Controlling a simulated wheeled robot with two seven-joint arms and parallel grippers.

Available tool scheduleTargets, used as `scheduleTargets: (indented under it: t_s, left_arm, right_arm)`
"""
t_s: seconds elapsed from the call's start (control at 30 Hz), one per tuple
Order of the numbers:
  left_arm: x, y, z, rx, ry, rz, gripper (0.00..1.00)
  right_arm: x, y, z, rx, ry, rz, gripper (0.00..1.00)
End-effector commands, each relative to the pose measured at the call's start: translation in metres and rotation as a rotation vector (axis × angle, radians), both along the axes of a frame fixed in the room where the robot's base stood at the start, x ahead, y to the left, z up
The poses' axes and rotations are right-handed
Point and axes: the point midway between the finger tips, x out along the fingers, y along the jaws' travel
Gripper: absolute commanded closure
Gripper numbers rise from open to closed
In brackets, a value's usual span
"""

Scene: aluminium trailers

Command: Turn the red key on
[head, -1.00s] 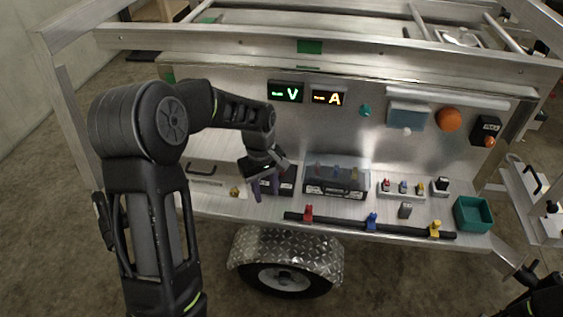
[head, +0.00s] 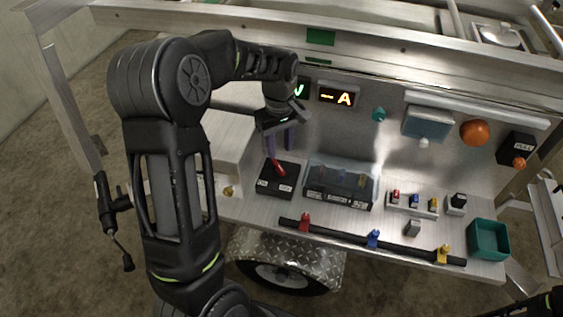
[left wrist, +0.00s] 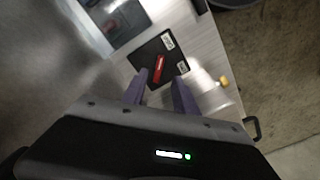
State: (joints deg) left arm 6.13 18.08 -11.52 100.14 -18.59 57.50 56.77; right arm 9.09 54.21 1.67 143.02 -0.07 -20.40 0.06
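The red key (head: 278,167) sticks up from a black switch box (head: 270,186) with small white labels on the metal shelf. In the left wrist view the red key (left wrist: 159,68) lies across the middle of the box (left wrist: 170,50). My left gripper (head: 280,140) points down above and just behind the key, its purple fingers apart.
A clear-covered box (head: 340,184) stands right of the switch box. A black bar with red, blue and yellow clips (head: 373,239) runs along the front edge. A brass knob (head: 229,191) is to the left. A teal bin (head: 489,240) stands far right.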

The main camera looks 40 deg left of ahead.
Motion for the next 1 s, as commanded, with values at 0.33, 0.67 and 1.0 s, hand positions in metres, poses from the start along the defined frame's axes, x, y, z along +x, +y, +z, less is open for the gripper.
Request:
scheduleTargets:
  t_s: [0.33, 0.67, 1.0]
  left_arm:
    - [-0.001, 0.0, -0.034, -0.001, 0.005, 0.0, 0.65]
    - [0.0, 0.0, -0.075, 0.0, 0.001, -0.001, 0.65]
    - [0.0, 0.0, -0.078, 0.0, 0.0, -0.001, 0.68]
  right_arm:
    - [0.0, 0.0, 0.002, 0.0, -0.001, 0.0, 0.64]
    - [0.0, 0.0, 0.005, 0.0, -0.001, 0.0, 0.64]
    - [0.0, 0.0, 0.005, 0.0, -0.001, 0.0, 0.64]
